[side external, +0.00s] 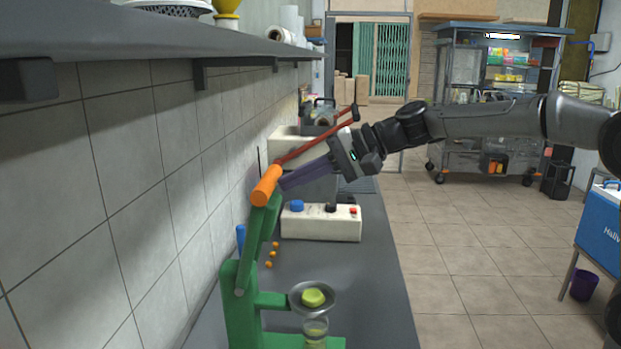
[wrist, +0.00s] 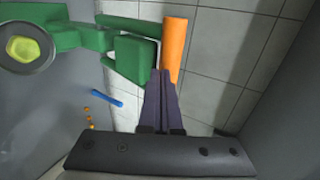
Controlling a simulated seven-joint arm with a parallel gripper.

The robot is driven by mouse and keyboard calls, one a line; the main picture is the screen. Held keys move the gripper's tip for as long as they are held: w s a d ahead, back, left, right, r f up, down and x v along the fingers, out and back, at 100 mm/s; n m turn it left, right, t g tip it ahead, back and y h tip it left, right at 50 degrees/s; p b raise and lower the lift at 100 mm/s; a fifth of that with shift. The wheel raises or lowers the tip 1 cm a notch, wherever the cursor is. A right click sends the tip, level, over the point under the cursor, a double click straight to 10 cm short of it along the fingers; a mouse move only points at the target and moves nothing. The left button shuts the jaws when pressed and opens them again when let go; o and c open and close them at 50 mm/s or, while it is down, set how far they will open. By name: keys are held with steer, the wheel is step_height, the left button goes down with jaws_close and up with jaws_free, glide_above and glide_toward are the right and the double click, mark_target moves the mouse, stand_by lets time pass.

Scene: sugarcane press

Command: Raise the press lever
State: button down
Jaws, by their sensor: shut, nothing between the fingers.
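The press (side external: 240,310) is green and stands on the counter against the tiled wall. Its green lever arm (side external: 260,235) slants upward and ends in an orange handle (side external: 266,185). The handle also shows in the wrist view (wrist: 174,45), with green press parts (wrist: 133,58) to its left. My gripper (side external: 283,184) has purple fingers, shut and empty, with the tips right beside the handle. In the wrist view the fingertips (wrist: 161,73) overlap the handle's lower left edge; I cannot tell whether they touch. A metal dish (side external: 330,291) on the press holds a yellow-green piece (side external: 313,297).
A glass (side external: 315,330) stands under the dish. A white box with knobs (side external: 320,222) and small orange balls (side external: 270,255) are on the counter behind the press. A grey shelf (side external: 150,40) juts from the wall above. Open floor (side external: 480,260) lies to the right.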

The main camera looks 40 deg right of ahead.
stand_by(0.3)
steer(key=shift+w+a+r, duration=0.6)
steer(key=shift+w+a, duration=0.25)
